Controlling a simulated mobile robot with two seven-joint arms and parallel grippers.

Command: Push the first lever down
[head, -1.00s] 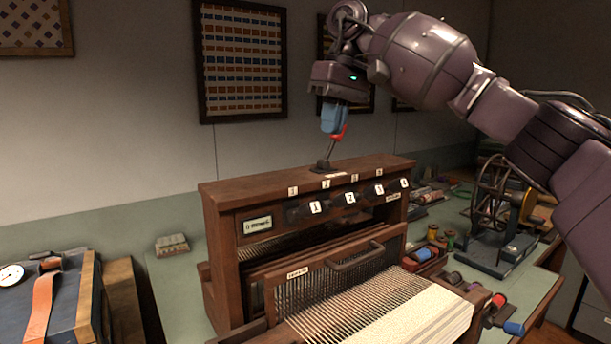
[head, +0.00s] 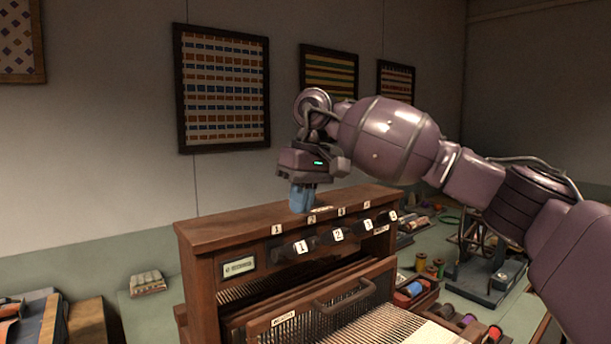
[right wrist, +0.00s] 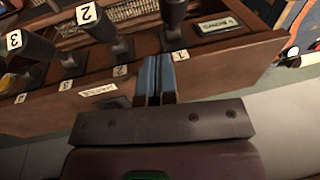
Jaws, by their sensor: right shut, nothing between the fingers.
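The wooden loom frame (head: 205,235) stands in the middle of the head view. Dark levers stick out of its front, with number tags 1 (head: 301,247), 2 (head: 338,234), 3 (head: 367,226) and 4. In the right wrist view the first lever (right wrist: 173,20) is just beyond my fingertips, and the lever tagged 2 (right wrist: 112,32) is left of it. My right gripper (head: 302,205) is shut and empty, its blue fingers (right wrist: 158,62) low over the loom's top board, near small plate 1 (right wrist: 180,55). Contact is unclear. My left gripper is not in view.
A label plate (right wrist: 98,89) lies on the top board. Spools sit in a tray (head: 415,294) at right. A small block (head: 148,284) lies on the green table at left. Framed textiles (head: 222,88) hang on the wall behind.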

